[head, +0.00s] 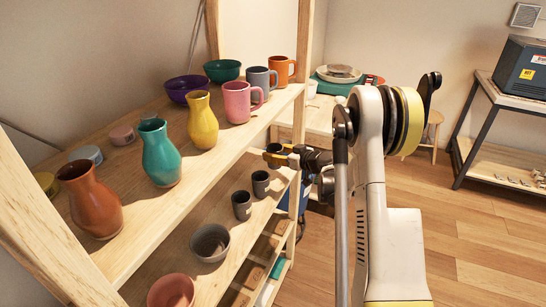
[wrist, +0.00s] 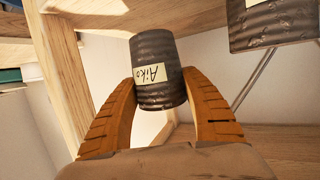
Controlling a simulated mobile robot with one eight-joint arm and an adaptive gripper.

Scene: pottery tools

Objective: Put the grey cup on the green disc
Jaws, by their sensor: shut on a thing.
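A dark grey ribbed cup (wrist: 158,75) with a cream label reading "Aiko" is between my gripper's (wrist: 160,98) two orange fingers in the wrist view. The fingers are shut on its sides, and its label appears upside down. In the head view my gripper (head: 270,153) is at the shelf's right end, just below the upper board; the held cup is small and partly hidden there. A green flat piece (head: 333,86) lies on the table behind, partly covered by a pale round plate; I cannot tell if it is the green disc.
Two more dark cups (head: 242,205) (head: 261,183) and grey and pink bowls stand on the lower shelf (head: 222,268). Vases, mugs and bowls crowd the upper shelf (head: 120,245). A wooden upright (head: 303,50) is close by my gripper.

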